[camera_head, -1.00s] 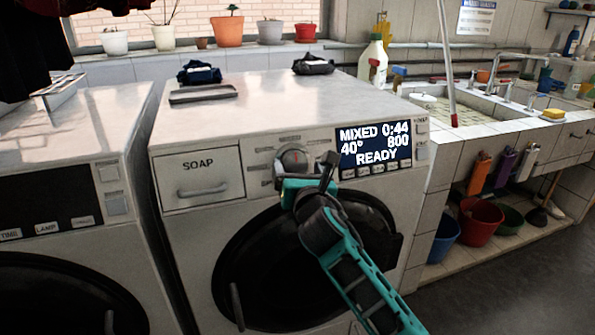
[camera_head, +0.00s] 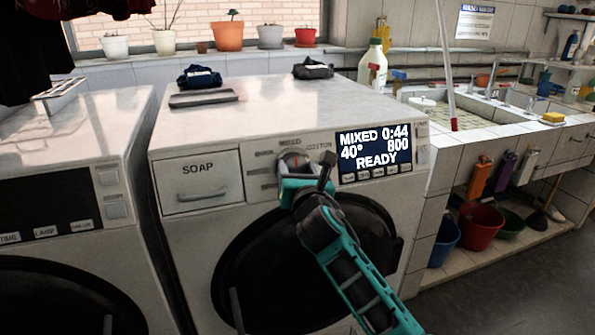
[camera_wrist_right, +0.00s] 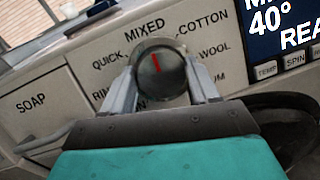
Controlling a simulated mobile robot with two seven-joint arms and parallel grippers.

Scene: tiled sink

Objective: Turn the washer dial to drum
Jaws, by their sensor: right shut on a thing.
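The washer dial (camera_head: 293,159) is a round grey knob with a red mark, set between the soap drawer and the display. In the right wrist view the dial (camera_wrist_right: 158,76) has its red mark pointing up toward MIXED. QUICK, COTTON and WOOL labels surround it; a label ending in "UM" at lower right is partly hidden by a finger. My right gripper (camera_wrist_right: 163,84) is shut on the dial, one finger on each side. In the head view this gripper (camera_head: 295,168) reaches the dial from below. The display (camera_head: 374,151) reads MIXED 0:44, 40°, 800, READY. My left gripper is out of view.
The soap drawer (camera_head: 199,181) is closed left of the dial. The round black door (camera_head: 250,265) lies below, behind my right arm. A second washer (camera_head: 60,210) stands at left, and a tiled sink (camera_head: 480,118) at right.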

